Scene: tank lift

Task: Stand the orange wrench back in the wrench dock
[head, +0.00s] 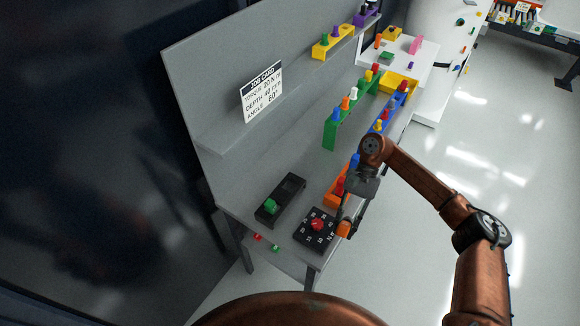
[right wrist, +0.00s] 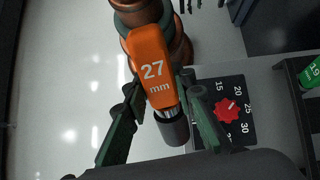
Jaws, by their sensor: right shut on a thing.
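My right gripper (head: 350,214) is shut on the orange wrench (head: 344,229) beside the front right of the grey bench. In the right wrist view the wrench (right wrist: 152,68) has an orange handle marked "27 mm" and a dark metal end, between the fingers of the gripper (right wrist: 160,88). A black holder (head: 291,187), seemingly the wrench dock, stands on the bench to the left of the gripper. A green-handled tool (head: 270,206) sits at its near end; in the right wrist view this tool (right wrist: 312,74) shows "19". My left gripper is not in view.
A black dial plate (head: 303,235) with a red knob (head: 317,224) lies between the gripper and the black holder. Orange, green and blue racks (head: 331,132) with coloured pieces stand farther back. A job card (head: 262,91) is on the back panel. Open floor lies right.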

